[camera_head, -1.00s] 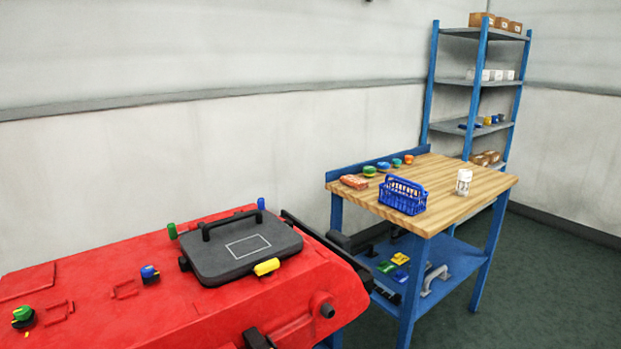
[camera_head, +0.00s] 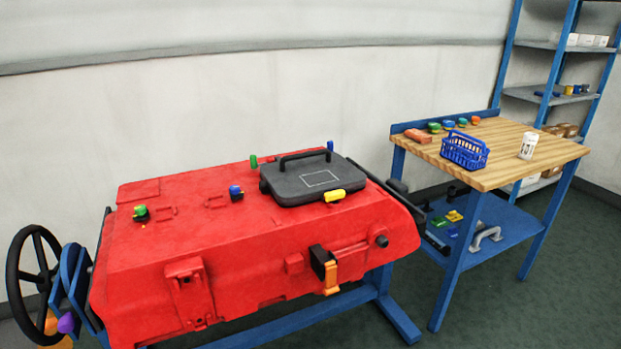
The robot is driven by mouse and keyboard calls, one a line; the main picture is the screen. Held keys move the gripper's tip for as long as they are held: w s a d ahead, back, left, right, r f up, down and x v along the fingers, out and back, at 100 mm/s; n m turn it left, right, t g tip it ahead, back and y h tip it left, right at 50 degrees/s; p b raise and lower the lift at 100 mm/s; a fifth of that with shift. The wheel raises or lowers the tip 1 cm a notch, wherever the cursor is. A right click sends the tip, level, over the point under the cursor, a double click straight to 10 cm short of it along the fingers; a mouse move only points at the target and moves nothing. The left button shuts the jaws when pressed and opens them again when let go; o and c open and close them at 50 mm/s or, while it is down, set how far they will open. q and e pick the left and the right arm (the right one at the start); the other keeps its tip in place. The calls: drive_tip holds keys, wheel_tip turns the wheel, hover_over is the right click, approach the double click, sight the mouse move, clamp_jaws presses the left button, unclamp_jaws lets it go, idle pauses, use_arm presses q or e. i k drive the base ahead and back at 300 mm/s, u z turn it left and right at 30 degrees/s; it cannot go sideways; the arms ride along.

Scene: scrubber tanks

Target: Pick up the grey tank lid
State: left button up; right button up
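The grey tank lid (camera_head: 312,181) is a dark grey slab with a black handle (camera_head: 304,156) on its far side and a pale rectangle outlined on its top. It lies flat on the right part of the red tank (camera_head: 230,235). A yellow knob (camera_head: 334,195) is at its near edge. A green knob (camera_head: 254,161) and a blue knob (camera_head: 330,146) stand by its far edge. Neither of my grippers shows in the head view.
The red tank rests on a blue stand (camera_head: 385,300) with a black handwheel (camera_head: 35,268) at its left. A wood-topped workbench (camera_head: 505,171) stands to the right, holding a blue basket (camera_head: 464,151) and a white container (camera_head: 528,146). A blue shelf rack (camera_head: 545,95) is behind. Green floor is open in front right.

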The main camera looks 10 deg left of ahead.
sight(294, 180)
drive_tip(key=u, duration=0.95)
drive_tip(key=i, duration=0.5)
drive_tip(key=z, duration=1.2)
